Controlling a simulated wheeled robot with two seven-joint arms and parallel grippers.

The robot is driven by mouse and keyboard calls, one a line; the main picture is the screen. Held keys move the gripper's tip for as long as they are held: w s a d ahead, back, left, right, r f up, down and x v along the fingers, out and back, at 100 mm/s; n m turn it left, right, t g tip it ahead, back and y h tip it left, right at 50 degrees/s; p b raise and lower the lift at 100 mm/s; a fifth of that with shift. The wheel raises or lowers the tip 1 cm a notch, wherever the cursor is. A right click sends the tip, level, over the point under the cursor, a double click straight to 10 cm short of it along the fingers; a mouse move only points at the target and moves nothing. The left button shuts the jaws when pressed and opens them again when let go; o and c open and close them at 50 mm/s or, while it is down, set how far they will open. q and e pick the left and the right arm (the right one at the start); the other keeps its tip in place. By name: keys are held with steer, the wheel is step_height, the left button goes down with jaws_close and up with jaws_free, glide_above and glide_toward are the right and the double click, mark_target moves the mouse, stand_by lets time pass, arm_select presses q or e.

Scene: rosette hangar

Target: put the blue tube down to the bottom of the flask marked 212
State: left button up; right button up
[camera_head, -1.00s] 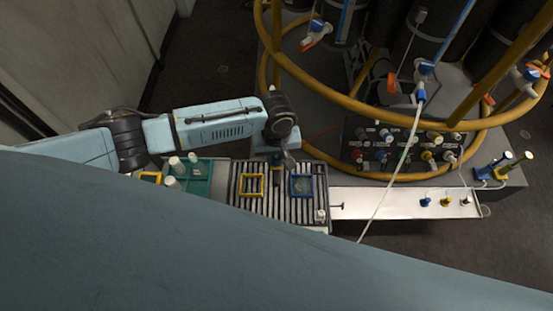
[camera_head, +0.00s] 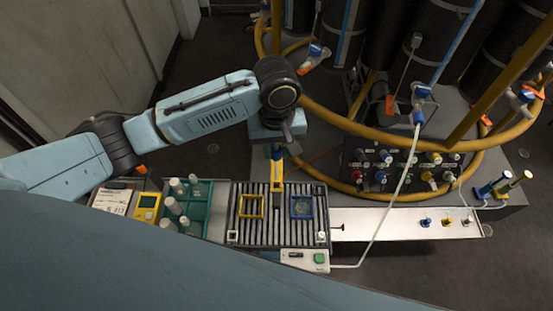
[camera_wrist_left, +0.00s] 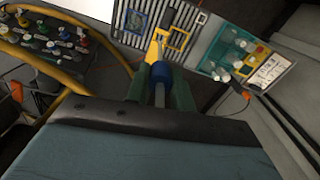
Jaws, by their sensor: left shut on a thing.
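My left gripper (camera_head: 277,150) is shut on a blue-collared piece, seen as a blue ring (camera_wrist_left: 160,72) between the jaws in the left wrist view. A yellow strip (camera_head: 277,180) extends from it over the slatted rack (camera_head: 277,233); I cannot tell whether they are one piece. I cannot tell for sure whether this is the blue tube. White-capped bottles (camera_head: 172,205) stand in the teal tray (camera_head: 197,228) at left. No flask marking 212 is readable. A large blue-grey surface hides the lower left. My right gripper is not in view.
A yellow frame (camera_head: 251,205) and a blue frame (camera_head: 301,207) sit on the slatted rack. A white box (camera_head: 297,262) with a green button is in front. A pale hose (camera_head: 398,185) hangs on the right. Yellow rails (camera_head: 362,122) surround dark cylinders behind.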

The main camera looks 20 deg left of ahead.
arm_select(q)
step_height(320, 180, up, 3)
steer(key=shift+r, duration=0.1)
steer(key=shift+r+p, duration=1.1)
steer(key=shift+r, duration=0.4)
step_height(320, 180, up, 10)
stand_by(0.7)
steer(key=w+d+f+b, duration=0.2)
steer(key=f+b, duration=0.5)
steer(key=f, duration=0.4)
steer(key=w+d+f+b, duration=0.2)
steer(key=f+b, duration=0.6)
steer(key=f, duration=0.4)
steer(key=w+d+f+b, duration=0.2)
steer(key=d+f+b, duration=0.2)
steer(key=f+b, duration=0.4)
steer(key=shift+w+f, duration=0.35)
steer(key=shift+f, duration=1.75)
